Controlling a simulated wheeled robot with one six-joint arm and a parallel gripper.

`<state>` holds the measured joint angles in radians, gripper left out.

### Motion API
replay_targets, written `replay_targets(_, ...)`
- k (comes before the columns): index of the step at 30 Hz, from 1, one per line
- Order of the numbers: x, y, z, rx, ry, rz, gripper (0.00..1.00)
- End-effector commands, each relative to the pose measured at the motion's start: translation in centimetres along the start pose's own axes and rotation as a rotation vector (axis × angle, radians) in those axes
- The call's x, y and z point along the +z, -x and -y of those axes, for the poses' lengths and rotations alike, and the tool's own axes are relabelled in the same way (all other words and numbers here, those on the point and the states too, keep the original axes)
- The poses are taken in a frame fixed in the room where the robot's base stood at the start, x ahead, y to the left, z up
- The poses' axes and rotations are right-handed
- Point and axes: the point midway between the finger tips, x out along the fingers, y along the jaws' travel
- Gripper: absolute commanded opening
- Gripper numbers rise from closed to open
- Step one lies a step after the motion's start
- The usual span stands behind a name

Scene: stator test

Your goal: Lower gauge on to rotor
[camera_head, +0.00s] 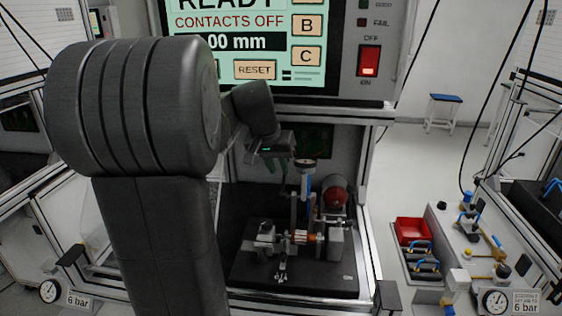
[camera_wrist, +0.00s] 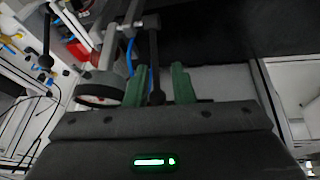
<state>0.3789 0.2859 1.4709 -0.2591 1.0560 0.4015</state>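The gauge (camera_head: 305,165) has a round dial on an upright stand inside the test cell. In the wrist view its dial (camera_wrist: 97,95) is seen edge-on, left of the fingers. The rotor (camera_head: 303,237), with a copper-coloured part, lies in a grey fixture below the gauge. My gripper (camera_head: 277,163) is up and to the left of the dial in the head view. In the wrist view my gripper's green fingers (camera_wrist: 158,85) are apart. A dark lever with a rounded end (camera_wrist: 156,97) shows between them, with gaps on both sides. Contact is not visible. The rotor is not clear in the wrist view.
A dark base plate (camera_head: 250,278) carries the fixture. A display panel (camera_head: 255,42) overhangs the cell. A side bench with a red bin (camera_head: 412,231) stands at right. Cell frame posts flank the opening.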

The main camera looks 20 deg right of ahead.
Motion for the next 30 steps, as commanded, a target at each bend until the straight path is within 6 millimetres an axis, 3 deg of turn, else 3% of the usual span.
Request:
replay_targets(6,-2.5,-1.1,-0.8,0.001,-0.001,0.001,0.22)
replay_targets(19,-2.3,-2.3,-0.7,0.000,0.001,0.000,0.22)
replay_targets(23,-2.3,-2.2,-0.7,0.000,0.001,0.000,0.00)
replay_targets(30,-2.4,-2.1,-0.7,-0.001,0.001,-0.005,0.00)
